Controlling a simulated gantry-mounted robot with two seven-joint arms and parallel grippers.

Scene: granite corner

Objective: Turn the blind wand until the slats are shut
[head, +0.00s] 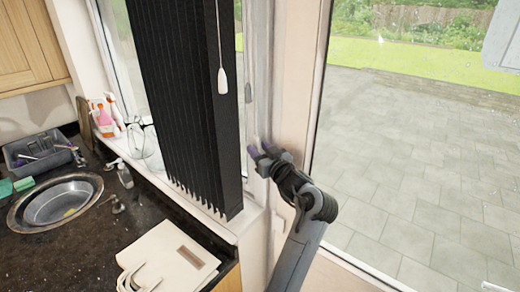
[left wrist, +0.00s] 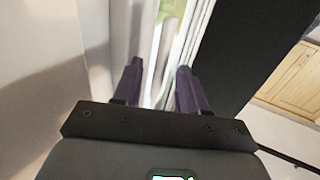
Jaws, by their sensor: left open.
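Black vertical blind slats (head: 185,100) hang close together over the window in the head view, their lower ends spread like pleats. A thin pale cord with a white pull (head: 222,80) hangs in front of them; it is the only wand-like part I can make out. My left gripper (head: 262,152) is right of the slats and lower than the pull, apart from both, near the pale window post. In the left wrist view its two purple fingers (left wrist: 158,88) are spread, with pale upright frame parts beyond. The dark slats (left wrist: 245,50) are to their right. My right gripper is not in view.
A large glass pane (head: 410,150) and its frame are close right of my left gripper. The sill (head: 190,212) runs under the slats.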

